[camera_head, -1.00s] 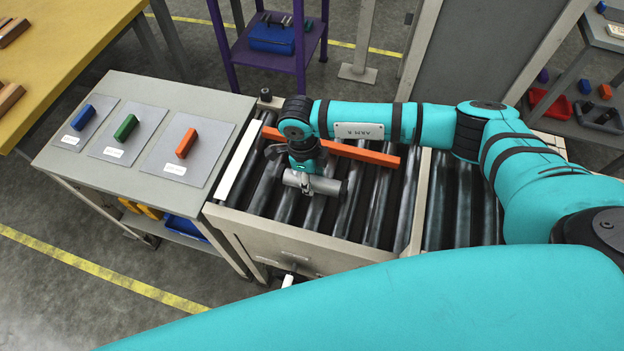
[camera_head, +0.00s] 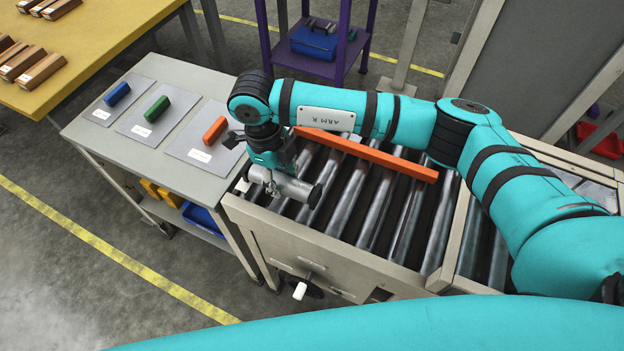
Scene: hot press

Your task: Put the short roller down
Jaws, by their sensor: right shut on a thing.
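The short roller (camera_head: 295,190) is a silver cylinder with dark ends. My right gripper (camera_head: 272,178) points down and is shut on it. The roller is held above the left end of the conveyor, near the front edge. The grey side table (camera_head: 205,248) stands just left of the gripper. Gripper and arm hide part of the roller and what lies behind it. My left gripper is not in view.
The conveyor (camera_head: 385,205) has several dark rollers and an orange bar (camera_head: 375,155) across it. Blue (camera_head: 117,93), green (camera_head: 157,108) and orange (camera_head: 215,130) blocks lie on grey mats. The table's front strip is bare.

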